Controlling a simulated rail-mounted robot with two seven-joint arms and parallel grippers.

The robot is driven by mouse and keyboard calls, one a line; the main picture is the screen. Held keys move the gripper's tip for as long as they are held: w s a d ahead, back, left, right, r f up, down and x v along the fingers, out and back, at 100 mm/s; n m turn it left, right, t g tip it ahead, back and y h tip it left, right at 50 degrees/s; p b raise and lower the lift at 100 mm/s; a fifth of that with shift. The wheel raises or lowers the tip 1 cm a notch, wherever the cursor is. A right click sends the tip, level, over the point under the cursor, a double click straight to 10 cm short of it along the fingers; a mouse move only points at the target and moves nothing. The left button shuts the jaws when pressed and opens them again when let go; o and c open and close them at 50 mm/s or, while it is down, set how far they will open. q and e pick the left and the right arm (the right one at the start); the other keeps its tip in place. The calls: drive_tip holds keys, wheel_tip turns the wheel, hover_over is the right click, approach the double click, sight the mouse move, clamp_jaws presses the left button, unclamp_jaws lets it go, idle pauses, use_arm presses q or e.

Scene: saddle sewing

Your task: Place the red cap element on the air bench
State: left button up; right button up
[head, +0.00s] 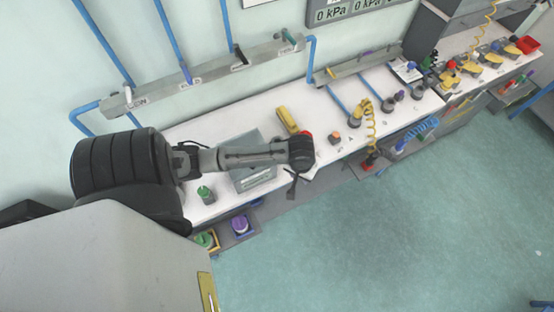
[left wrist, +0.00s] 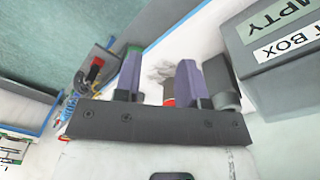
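A red piece (head: 308,135), perhaps the red cap element, shows on the white bench just behind my left wrist, which partly hides it. In the left wrist view a small red sliver (left wrist: 168,102) shows between the finger bases; I cannot tell whether it is the same piece. My left gripper (head: 291,186) hangs over the bench's front edge. Its two purple-grey fingers (left wrist: 160,72) are apart, with white surface visible between them. The long white bench (head: 235,118) runs along the wall under pressure displays (head: 345,10); I cannot tell which part is the air bench. My right gripper is not in view.
A grey box (head: 252,178) stands left of the gripper and also shows, labelled EMPTY, in the left wrist view (left wrist: 285,48). A yellow tool (head: 287,119), an orange block (head: 336,138) and a green-topped container (head: 205,194) stand on the bench. The floor (head: 400,230) is clear.

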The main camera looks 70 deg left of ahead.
use_arm(q)
drive_tip(key=s+d+r+m+t, duration=0.2)
drive_tip(key=s+d+r+m, duration=0.3)
drive_tip(key=s+d+m, duration=0.5)
drive_tip(key=s+d, duration=0.2)
drive_tip(key=shift+s+d+m+t, duration=0.25)
drive_tip(key=shift+s+m+t, duration=0.05)
drive_tip(key=shift+s, duration=0.1)
